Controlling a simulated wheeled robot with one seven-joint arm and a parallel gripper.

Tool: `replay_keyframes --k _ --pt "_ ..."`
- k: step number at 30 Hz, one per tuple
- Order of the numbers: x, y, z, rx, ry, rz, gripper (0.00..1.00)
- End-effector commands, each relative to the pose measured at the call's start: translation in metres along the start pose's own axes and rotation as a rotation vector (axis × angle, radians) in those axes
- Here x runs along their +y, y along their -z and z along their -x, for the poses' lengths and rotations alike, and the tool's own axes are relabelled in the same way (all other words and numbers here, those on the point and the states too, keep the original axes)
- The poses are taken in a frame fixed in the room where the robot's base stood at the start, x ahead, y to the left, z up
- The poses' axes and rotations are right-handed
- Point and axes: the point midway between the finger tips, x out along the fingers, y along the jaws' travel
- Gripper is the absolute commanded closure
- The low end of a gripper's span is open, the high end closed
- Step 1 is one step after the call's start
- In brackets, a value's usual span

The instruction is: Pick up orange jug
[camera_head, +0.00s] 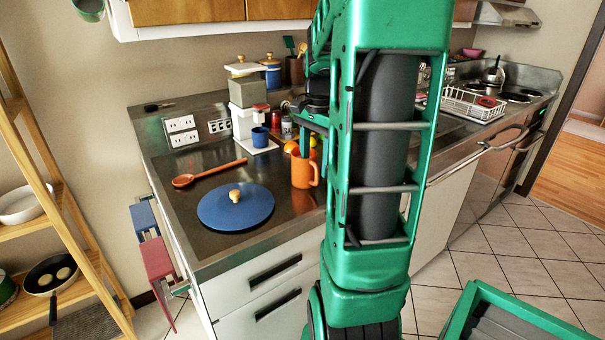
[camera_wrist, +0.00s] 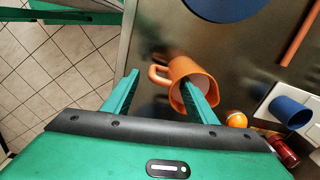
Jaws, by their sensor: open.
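The orange jug (camera_head: 304,171) stands upright on the metal counter (camera_head: 285,215) near its front edge, its handle facing right in the head view. The wrist view shows the jug (camera_wrist: 203,75) from above, with its open mouth and its handle at the left. My gripper (camera_wrist: 158,78) is open just above the jug. One finger lies to the left of the handle; the other overlaps the jug's mouth. The handle lies between the fingers in this view. I cannot tell whether the finger is inside the mouth. In the head view my arm hides part of the gripper.
A blue lid (camera_head: 236,210) with a wooden knob and an orange-red spoon (camera_head: 208,174) lie left of the jug. Behind it are a blue cup (camera_head: 260,137) by a white coffee machine (camera_head: 242,122), and an orange fruit (camera_head: 291,147). A white dish rack (camera_head: 470,104) stands farther right.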

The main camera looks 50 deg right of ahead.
Motion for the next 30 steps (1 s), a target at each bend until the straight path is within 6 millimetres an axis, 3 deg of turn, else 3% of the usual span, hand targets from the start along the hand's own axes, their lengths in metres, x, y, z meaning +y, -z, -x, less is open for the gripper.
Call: replay_keyframes --k 13,23,27,30 --pt "0.000 -0.006 -0.048 -0.002 -0.002 0.002 0.48" --pt "-0.001 -0.006 -0.054 0.001 0.001 0.002 0.48" --pt "-0.001 -0.006 -0.054 0.001 0.001 0.002 0.81" --pt "-0.001 -0.006 -0.054 0.001 0.001 0.002 1.00"
